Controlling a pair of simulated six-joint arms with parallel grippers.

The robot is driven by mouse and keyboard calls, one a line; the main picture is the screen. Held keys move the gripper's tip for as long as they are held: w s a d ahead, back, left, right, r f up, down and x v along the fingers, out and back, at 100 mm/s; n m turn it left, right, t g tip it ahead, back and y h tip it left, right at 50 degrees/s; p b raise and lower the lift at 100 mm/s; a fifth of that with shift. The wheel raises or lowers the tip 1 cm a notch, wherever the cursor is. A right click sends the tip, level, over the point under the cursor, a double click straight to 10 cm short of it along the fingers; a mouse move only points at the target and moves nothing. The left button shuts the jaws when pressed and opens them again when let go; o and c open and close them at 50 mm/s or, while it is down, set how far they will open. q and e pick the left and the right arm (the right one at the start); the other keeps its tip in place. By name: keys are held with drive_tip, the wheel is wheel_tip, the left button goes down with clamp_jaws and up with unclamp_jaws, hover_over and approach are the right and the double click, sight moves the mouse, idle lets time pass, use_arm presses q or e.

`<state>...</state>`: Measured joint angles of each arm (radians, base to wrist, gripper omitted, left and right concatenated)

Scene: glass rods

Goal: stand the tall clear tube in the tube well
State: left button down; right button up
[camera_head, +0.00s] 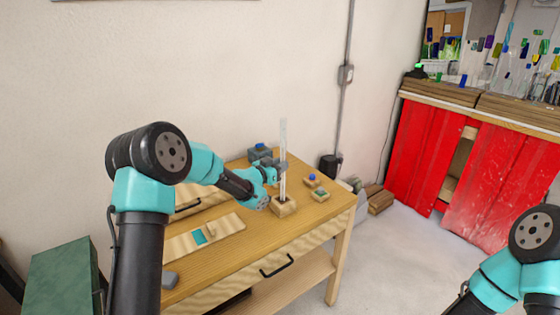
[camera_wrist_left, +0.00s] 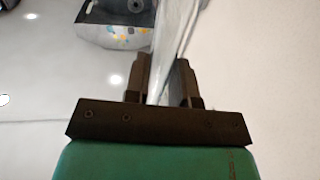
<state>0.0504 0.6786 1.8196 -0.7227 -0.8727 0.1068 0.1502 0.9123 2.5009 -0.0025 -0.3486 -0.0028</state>
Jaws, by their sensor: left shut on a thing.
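The tall clear tube (camera_head: 283,150) stands about upright in the head view, with its lower end at the wooden tube well (camera_head: 284,207) on the table. Whether its foot is down inside the well or just above it, I cannot tell. My left gripper (camera_head: 281,169) is shut on the tube around its middle. In the left wrist view the tube (camera_wrist_left: 178,35) runs between the two dark fingers of the left gripper (camera_wrist_left: 168,85). My right gripper is out of view; only part of my right arm shows at the lower right.
On the wooden table (camera_head: 235,268), two small blocks, one with a blue top (camera_head: 312,180) and one with a green top (camera_head: 320,194), sit right of the well. A grey-blue block (camera_head: 260,152) is behind. A wooden board with a teal patch (camera_head: 222,233) lies at the left.

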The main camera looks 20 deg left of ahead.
use_arm(q)
drive_tip(key=shift+f, duration=2.15)
idle(0.4)
drive_tip(key=c, duration=1.2)
unclamp_jaws()
drive_tip(key=shift+c, duration=0.2)
drive_tip(key=v, duration=1.1)
